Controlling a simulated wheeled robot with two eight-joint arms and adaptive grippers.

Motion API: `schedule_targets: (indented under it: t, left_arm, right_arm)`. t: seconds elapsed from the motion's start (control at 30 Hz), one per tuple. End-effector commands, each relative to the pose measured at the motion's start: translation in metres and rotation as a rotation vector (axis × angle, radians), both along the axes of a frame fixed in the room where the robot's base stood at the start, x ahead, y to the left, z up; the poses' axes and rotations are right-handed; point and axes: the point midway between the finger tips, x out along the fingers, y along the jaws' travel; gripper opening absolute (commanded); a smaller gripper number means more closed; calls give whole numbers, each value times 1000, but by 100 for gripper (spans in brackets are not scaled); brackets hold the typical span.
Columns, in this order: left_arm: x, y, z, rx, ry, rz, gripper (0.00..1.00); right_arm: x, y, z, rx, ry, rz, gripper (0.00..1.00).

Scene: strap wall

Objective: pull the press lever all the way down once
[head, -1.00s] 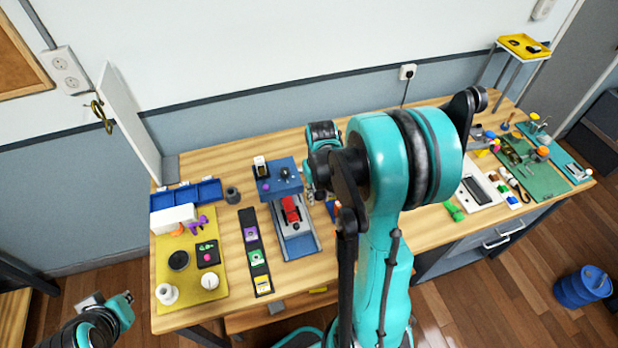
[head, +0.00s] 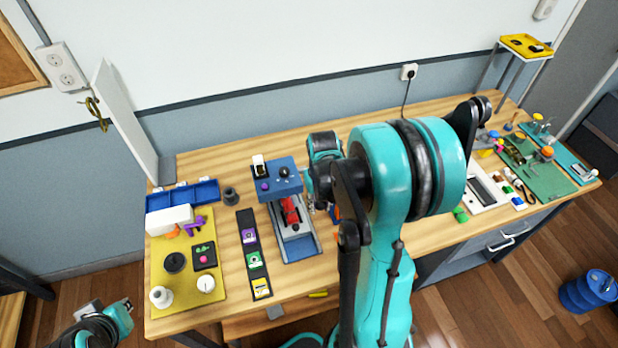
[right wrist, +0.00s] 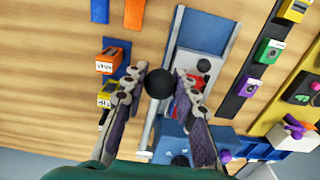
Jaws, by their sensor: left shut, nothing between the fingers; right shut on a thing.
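The press has a blue head (head: 278,184), a red part (head: 290,212) and a grey and blue base (head: 298,246), left of my right arm. In the right wrist view its blue head (right wrist: 172,143) is at the bottom. A round black knob (right wrist: 159,84), which looks like the lever's end, sits between the fingertips of my right gripper (right wrist: 160,80), shut on it. The lever's rod is mostly hidden. In the head view my right arm largely hides that gripper. My left gripper (head: 126,306) is shut and empty, low at the left, off the bench.
A black strip (head: 252,255) with several coloured blocks lies left of the press. Beyond it is a yellow mat (head: 160,290) with small items, and a blue bin row (head: 205,191). An orange block (right wrist: 112,58) lies near the right gripper. Bare wood shows around the press.

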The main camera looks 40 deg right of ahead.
Motion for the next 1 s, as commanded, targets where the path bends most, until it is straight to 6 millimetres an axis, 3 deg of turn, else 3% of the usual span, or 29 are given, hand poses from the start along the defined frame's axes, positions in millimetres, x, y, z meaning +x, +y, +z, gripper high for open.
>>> schedule_targets:
  t: [0.47, 1.0]
  left_arm:
    - [0, 0, -7, 0, 0, 0, 0]
    - [0, 0, -34, 0, 0, 0, 0]
  right_arm:
    - [-2, 0, -7, 0, 0, 0, 11]
    - [-2, 1, -37, 0, 1, 0, 11]
